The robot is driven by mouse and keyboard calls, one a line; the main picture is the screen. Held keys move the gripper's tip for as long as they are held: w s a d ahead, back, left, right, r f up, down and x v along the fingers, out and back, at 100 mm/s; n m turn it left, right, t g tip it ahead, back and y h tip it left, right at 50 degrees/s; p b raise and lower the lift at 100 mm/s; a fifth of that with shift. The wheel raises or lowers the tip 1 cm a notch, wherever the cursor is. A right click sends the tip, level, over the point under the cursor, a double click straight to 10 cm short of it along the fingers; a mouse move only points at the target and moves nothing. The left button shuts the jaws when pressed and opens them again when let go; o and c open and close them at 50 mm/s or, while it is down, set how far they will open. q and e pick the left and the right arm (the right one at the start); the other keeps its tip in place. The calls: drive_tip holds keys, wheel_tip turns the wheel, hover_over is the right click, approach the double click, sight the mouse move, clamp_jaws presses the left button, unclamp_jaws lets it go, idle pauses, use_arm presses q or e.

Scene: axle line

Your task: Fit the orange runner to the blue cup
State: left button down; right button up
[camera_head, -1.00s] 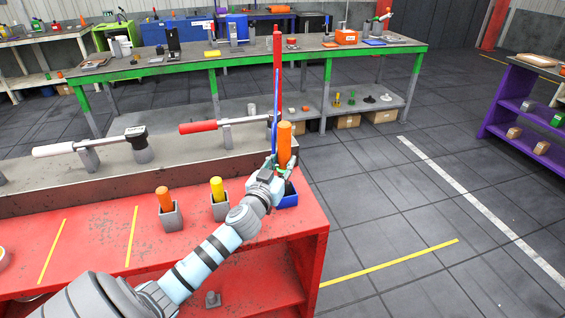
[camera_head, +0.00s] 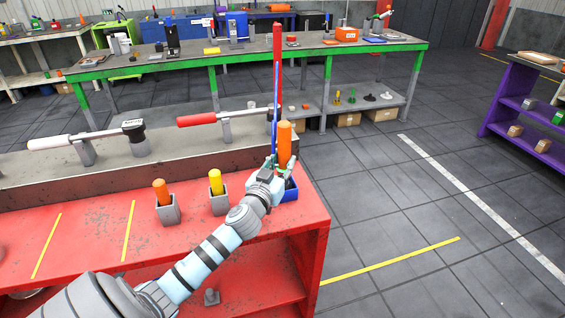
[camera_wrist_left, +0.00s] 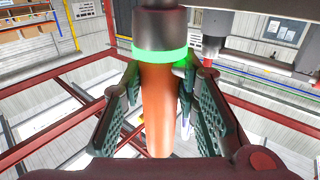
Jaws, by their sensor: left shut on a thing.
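The orange runner (camera_head: 285,145) stands upright in my left gripper (camera_head: 279,172), near the right corner of the red bench. In the left wrist view my left gripper's fingers (camera_wrist_left: 160,115) are closed on both sides of the runner's orange body (camera_wrist_left: 157,90), below its green ring and dark end. The blue cup (camera_head: 291,194) is at the bench corner, just below and right of the gripper, which partly covers it. The runner's lower end is hidden behind the gripper, so I cannot tell whether it is inside the cup. My right gripper is not in view.
Grey cups with an orange peg (camera_head: 161,192) and a yellow peg (camera_head: 216,183) stand on the red bench (camera_head: 95,235). A tall red post (camera_head: 277,75) rises behind the gripper. Floor to the right is clear.

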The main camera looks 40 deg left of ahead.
use_arm(q)
drive_tip(key=shift+f+b, duration=0.45)
drive_tip(key=c, duration=1.2)
unclamp_jaws()
drive_tip(key=shift+s, duration=0.1)
drive_tip(key=shift+o, duration=0.2)
drive_tip(key=shift+s+f, duration=0.1)
drive_tip(key=v, duration=1.2)
